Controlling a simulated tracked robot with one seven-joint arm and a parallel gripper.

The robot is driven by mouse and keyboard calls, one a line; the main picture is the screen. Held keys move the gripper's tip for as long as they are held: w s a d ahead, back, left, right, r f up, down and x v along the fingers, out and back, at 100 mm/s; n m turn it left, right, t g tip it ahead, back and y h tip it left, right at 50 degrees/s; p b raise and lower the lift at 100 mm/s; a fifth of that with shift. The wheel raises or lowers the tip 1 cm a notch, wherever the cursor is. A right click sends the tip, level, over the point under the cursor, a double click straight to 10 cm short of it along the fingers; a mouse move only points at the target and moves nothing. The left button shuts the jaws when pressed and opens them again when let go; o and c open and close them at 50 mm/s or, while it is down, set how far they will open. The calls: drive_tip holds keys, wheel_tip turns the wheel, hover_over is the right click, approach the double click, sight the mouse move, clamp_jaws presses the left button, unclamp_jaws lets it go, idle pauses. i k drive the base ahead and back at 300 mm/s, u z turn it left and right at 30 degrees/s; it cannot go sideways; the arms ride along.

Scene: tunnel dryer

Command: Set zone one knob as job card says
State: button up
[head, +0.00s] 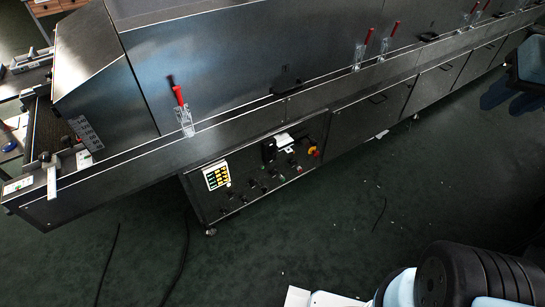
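The dryer's control panel (240,205) sits low on the front of the long metal tunnel dryer. Several small dark knobs (254,184) stand in rows on it. Which one is zone one, and where the knobs point, is too small to tell. A white-framed unit with yellow and green rows (217,175) is at the panel's upper left; I cannot tell if it is a display or a card. A white piece (284,141) shows by a black box at the upper middle; I cannot read any job card. My gripper is not in view; only parts of my body show at the lower right.
A red button on a yellow ring (313,152) is at the panel's right. Red-handled clamps (182,110) stand along the dryer's ledge. A dark blue chair-like object (525,75) is at the upper right. Dark cables (180,260) lie on the green floor, otherwise mostly clear before the panel.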

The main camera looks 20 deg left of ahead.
sight(230, 194)
drive_tip(key=u, duration=1.65)
drive_tip(key=k, duration=0.9)
drive_tip(key=i, duration=0.9)
drive_tip(key=z, duration=0.1)
